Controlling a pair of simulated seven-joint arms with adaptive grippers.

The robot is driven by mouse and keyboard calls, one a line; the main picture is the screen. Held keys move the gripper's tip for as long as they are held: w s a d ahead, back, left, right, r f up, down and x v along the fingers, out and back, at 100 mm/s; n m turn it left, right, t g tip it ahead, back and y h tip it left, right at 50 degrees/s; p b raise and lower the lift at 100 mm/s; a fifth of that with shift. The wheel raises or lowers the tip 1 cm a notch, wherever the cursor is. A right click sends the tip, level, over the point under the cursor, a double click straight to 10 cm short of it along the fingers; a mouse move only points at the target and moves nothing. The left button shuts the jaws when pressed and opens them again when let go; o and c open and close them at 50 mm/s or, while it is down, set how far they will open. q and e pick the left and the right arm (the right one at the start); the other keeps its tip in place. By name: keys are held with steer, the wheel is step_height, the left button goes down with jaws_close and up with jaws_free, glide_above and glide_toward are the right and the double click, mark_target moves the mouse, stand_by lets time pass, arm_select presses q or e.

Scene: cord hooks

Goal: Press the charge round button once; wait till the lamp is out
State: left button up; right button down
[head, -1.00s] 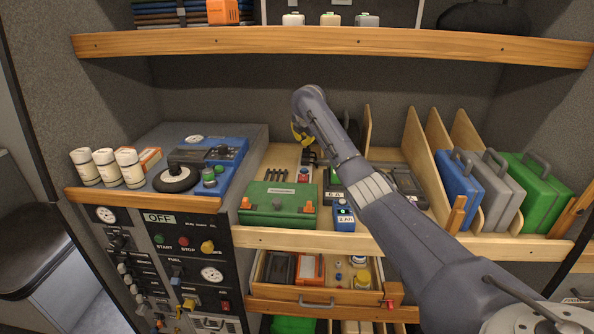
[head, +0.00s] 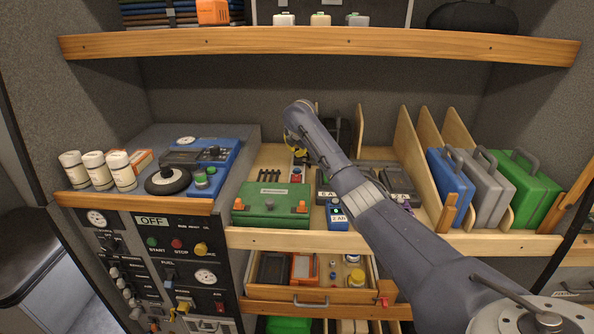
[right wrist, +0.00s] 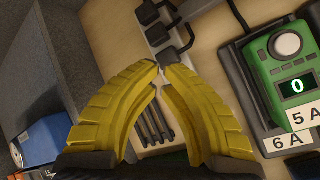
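A green charger (right wrist: 292,60) with a pale round button (right wrist: 287,43) and a display reading 0 stands at the right of the right wrist view, above labels 5 A and 6 A. No lit lamp can be made out on it. In the head view my right arm hides most of it; its 6 A label (head: 326,195) shows. My right gripper (right wrist: 165,70) has yellow fingers with their tips close together, nothing between them. It is left of the charger, over the wooden shelf, near a strip with black plugs (right wrist: 165,25). My left gripper is out of view.
A green box (head: 271,205) and a small blue unit (head: 337,217) stand at the shelf front. A blue device (head: 200,160) is at left. Wooden dividers (head: 407,165) with cases are at right. An open drawer (head: 310,296) is below.

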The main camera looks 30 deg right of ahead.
steer(key=shift+f, duration=2.05)
steer(key=shift+f, duration=0.9)
stand_by(0.9)
steer(key=shift+r, duration=0.1)
stand_by(0.3)
steer(key=shift+r, duration=0.8)
steer(key=shift+r, duration=2.5)
steer(key=shift+a, duration=0.1)
